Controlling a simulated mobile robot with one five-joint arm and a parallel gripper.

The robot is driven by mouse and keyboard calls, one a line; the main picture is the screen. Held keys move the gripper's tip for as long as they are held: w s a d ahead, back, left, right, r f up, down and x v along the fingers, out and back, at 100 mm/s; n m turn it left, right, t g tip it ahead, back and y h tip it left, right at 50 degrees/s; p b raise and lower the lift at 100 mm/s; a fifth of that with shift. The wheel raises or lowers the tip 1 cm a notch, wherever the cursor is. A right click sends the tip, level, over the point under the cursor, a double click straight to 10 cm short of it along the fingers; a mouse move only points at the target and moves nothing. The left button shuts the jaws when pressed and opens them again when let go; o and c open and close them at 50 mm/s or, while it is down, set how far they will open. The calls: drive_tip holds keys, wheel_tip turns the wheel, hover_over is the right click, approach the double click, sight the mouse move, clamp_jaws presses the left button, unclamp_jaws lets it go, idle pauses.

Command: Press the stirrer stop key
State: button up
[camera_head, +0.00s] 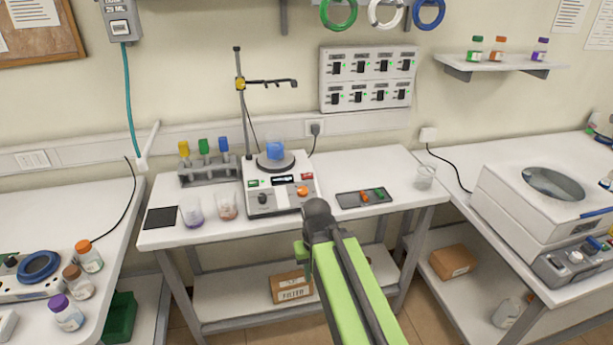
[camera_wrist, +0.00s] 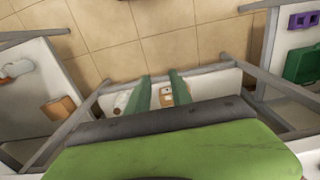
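The stirrer (camera_head: 284,198) is a white box on the middle table, with a round dark plate and a beaker of blue liquid (camera_head: 276,151) on top. Its front panel shows a green key (camera_head: 253,183) at left, a dark display, a red key (camera_head: 306,176) at right, a black knob and an orange knob. Key labels are too small to read. My gripper (camera_head: 302,252) is low in front of the table, below and right of the stirrer, touching nothing visible. In the wrist view its two green fingers (camera_wrist: 160,88) stand apart with nothing between them; the stirrer is out of that view.
A stand (camera_head: 241,100) rises behind the stirrer, with a tube rack (camera_head: 208,170) to its left. Two beakers stand at front left. A dark tray (camera_head: 364,198) lies to the right. Below is a shelf with a cardboard box (camera_head: 291,287).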

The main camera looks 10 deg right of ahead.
clamp_jaws()
idle(1.4)
